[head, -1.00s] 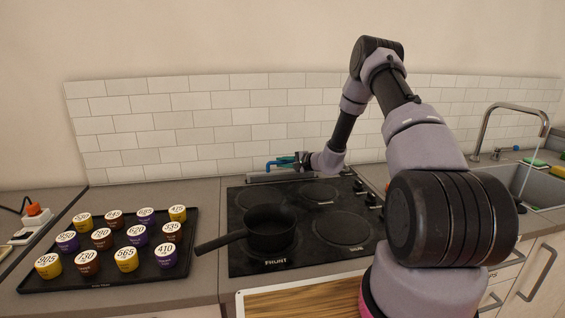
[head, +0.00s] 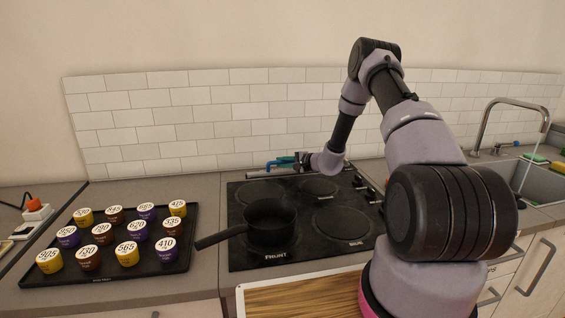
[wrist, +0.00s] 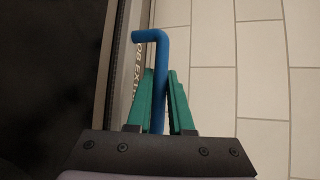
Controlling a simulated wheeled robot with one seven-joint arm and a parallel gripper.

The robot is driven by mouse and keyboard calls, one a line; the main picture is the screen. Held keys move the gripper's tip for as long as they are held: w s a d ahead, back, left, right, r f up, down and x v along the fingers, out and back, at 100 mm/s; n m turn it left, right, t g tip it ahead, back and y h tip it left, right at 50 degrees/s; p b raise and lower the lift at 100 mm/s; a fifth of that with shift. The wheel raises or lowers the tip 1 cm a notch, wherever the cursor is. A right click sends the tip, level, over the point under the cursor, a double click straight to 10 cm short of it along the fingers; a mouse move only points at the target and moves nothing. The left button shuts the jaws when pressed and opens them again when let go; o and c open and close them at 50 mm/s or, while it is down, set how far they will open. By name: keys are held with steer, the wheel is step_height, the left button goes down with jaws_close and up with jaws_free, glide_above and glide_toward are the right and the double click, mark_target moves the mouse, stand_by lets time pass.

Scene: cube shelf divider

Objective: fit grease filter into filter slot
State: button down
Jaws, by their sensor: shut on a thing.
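My gripper (wrist: 160,72), with green fingers, is shut on a blue bent bar (wrist: 164,48). The bar runs out past the fingertips, then turns left at a right angle. I cannot tell whether the bar is a part of the grease filter. In the head view my gripper (head: 288,161) and the blue bar (head: 277,167) are at the back edge of the hob, in front of the tiles. A long grey strip (head: 254,173) lies along that edge. In the wrist view a strip with partly hidden lettering (wrist: 137,72) runs left of the fingers. No slot opening shows clearly.
A black hob (head: 242,252) carries a dark pan (head: 270,224) at its front left. A black tray (head: 105,272) of numbered cups stands left. The tiled wall (head: 200,110) rises close behind my gripper. A sink (head: 535,180) is at the right.

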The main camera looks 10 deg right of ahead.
steer(key=shift+f, duration=0.85)
steer(key=c, duration=0.7)
jaws_free()
steer(key=shift+s+f, duration=0.1)
steer(key=shift+v, duration=2.45)
